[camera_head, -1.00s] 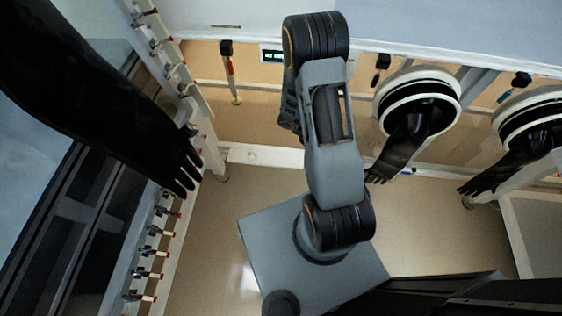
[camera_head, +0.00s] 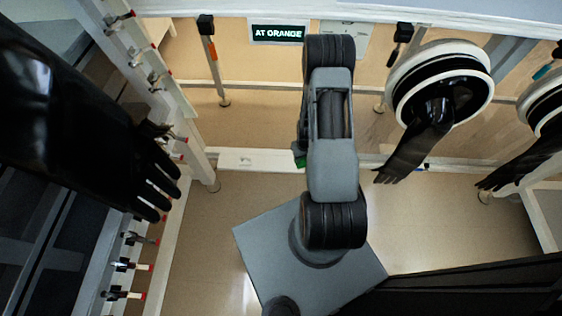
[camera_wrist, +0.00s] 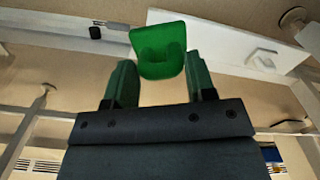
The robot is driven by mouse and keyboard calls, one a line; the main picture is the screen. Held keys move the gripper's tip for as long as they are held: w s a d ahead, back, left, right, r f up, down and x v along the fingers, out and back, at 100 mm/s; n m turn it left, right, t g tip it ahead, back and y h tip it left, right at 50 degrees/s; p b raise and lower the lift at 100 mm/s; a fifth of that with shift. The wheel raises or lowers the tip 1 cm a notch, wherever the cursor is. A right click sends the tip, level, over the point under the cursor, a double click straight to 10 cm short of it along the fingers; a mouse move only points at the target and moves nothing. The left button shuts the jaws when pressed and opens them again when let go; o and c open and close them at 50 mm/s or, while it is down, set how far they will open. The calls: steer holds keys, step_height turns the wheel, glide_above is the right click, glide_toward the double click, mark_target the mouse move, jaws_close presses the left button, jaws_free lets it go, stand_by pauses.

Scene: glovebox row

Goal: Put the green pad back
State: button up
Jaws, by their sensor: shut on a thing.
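The green pad (camera_wrist: 158,36) is a bright green piece with rounded corners. In the wrist view it stands out beyond the fingertips of my gripper (camera_wrist: 159,62). My gripper is shut on it, with one finger on each side. In the head view my arm hides most of the gripper. Only a small green patch (camera_head: 299,161) shows at the arm's left edge, and I cannot tell whether it is the pad or a finger.
A black glove (camera_head: 428,125) hangs from a white ring port at right, with another at the right edge. A large black glove (camera_head: 85,115) reaches in at left, beside a rail of red-tipped valves (camera_head: 128,265).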

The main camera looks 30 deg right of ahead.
steer(key=w+a+f+b, duration=0.1)
steer(key=w+f, duration=0.1)
steer(key=w+a+f+b, duration=0.1)
steer(key=w+a+f, duration=0.1)
steer(key=w+f, duration=0.1)
steer(key=w+a+f+b, duration=0.1)
steer(key=w+a+f, duration=0.1)
steer(key=w, duration=0.1)
steer(key=shift+a+f+b, duration=0.2)
steer(key=shift+f+b, duration=0.15)
steer(key=shift+b, duration=0.05)
steer(key=shift+w+a+f, duration=0.1)
steer(key=shift+w+f, duration=0.1)
steer(key=shift+f, duration=0.05)
step_height(320, 180, down, 3)
steer(key=shift+w+a+f+b, duration=0.1)
steer(key=shift+w+f+b, duration=0.05)
steer(key=shift+b, duration=0.6)
steer(key=shift+c, duration=0.2)
steer(key=o, duration=0.9)
